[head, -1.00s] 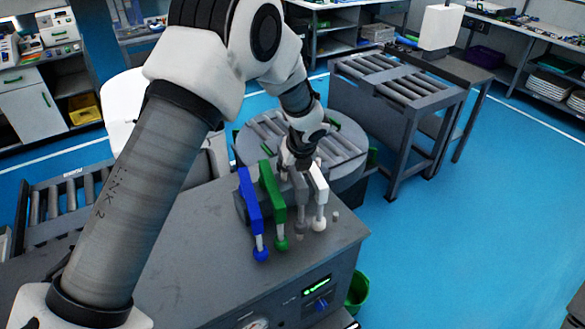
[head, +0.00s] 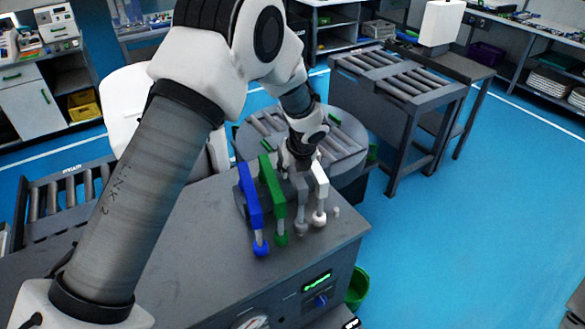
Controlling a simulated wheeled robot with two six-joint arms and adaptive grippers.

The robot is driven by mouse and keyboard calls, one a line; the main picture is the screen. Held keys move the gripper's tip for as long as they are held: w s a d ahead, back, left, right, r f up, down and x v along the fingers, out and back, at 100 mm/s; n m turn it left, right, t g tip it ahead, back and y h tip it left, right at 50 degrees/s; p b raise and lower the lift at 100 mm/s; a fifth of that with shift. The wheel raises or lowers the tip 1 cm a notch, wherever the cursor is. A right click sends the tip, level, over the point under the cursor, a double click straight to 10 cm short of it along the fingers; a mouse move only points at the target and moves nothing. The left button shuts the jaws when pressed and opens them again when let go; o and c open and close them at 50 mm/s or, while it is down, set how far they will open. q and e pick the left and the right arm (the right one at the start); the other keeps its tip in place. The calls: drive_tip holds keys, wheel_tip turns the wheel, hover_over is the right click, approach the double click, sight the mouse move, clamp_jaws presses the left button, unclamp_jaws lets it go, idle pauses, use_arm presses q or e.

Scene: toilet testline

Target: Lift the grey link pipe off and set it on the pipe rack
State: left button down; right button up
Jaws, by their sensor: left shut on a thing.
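I cannot make out for certain which thing is the pipe rack. My right gripper is not in view.
The blue pipe (head: 250,210) stands left of the green one, so the row is tight. A round roller table (head: 345,150) lies behind the bench. A roller conveyor (head: 395,80) stands at the back right. A green bin (head: 358,288) sits beside the bench. The blue floor at right is clear.

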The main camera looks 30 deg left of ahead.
use_arm(q)
drive_tip(key=shift+f, duration=0.45)
drive_tip(key=c, duration=0.9)
unclamp_jaws()
drive_tip(key=shift+o, duration=0.2)
drive_tip(key=shift+r, duration=0.1)
drive_tip(key=v, duration=1.2)
